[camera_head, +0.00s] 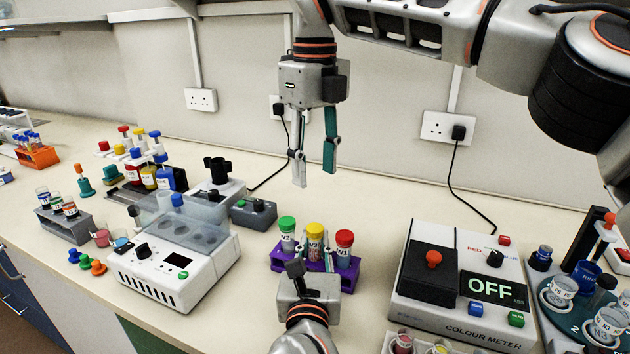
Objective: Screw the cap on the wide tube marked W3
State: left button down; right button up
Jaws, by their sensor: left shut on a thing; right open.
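A purple rack (350,276) holds three wide tubes. The left tube (288,243) has a green cap (286,223), the middle tube (314,248) a yellow cap (315,229), the right tube (343,256) a red cap (345,238). The right tube's small label seems to read W3. All three caps sit on top; I cannot tell how tight. My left gripper (298,267) is low in front of the rack and looks shut on it; its fingertips are partly hidden. My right gripper (314,168) hangs open and empty, pointing down, above and behind the tubes.
A colour meter (455,334) reading OFF stands right of the rack. A white device with a clear lid (190,215) stands left, with a small grey box (253,214) behind. A carousel (560,310) is at far right. The bench behind the rack is clear.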

pick_arm(q)
jog(key=c, duration=1.8)
grip_release()
jog(key=shift+s, duration=0.1)
jog(key=s, duration=1.2)
jog(key=shift+a, duration=0.35)
jog(key=shift+w, duration=0.1)
